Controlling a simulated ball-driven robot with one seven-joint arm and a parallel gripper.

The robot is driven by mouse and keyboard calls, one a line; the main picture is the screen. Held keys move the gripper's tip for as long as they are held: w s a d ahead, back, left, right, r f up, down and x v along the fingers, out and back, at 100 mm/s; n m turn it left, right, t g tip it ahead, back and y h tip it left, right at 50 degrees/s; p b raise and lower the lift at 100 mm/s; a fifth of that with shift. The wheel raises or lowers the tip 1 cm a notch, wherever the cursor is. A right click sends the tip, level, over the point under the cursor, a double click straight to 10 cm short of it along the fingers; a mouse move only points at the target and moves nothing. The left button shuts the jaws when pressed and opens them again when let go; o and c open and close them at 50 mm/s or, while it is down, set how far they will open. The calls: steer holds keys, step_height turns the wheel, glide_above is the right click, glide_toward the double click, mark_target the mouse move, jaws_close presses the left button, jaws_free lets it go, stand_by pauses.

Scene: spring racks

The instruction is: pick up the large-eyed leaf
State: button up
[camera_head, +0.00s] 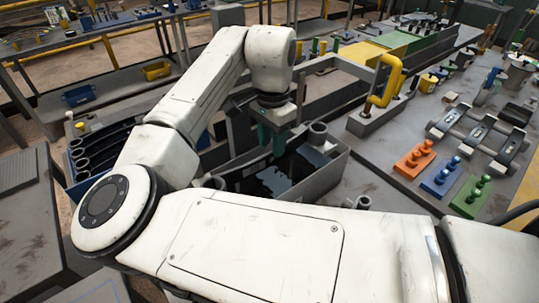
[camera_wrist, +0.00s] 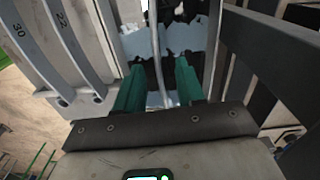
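My gripper (camera_head: 272,140) points down over a grey bin (camera_head: 335,172) in the head view. In the wrist view its two green fingers (camera_wrist: 159,84) are spread apart. A thin grey curved strip (camera_wrist: 156,45) runs upright in the picture between them, with gaps visible on both sides. Two wider grey leaves marked 30 (camera_wrist: 40,50) and 22 (camera_wrist: 78,45) lie to the left of the fingers, each with a small round end. I cannot tell which piece is the large-eyed leaf.
Pale blue jagged pieces (camera_head: 272,181) lie in the dark bin. Dark curved leaves (camera_head: 92,152) sit in a rack at left. A yellow handle (camera_head: 386,80) stands on the right bench, near orange (camera_head: 414,160), blue (camera_head: 441,176) and green (camera_head: 470,196) peg blocks.

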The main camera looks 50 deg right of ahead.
mark_target(272, 159)
steer(key=shift+s+f, duration=0.1)
steer(key=shift+f, duration=1.65)
jaws_close()
steer(key=shift+r, duration=0.15)
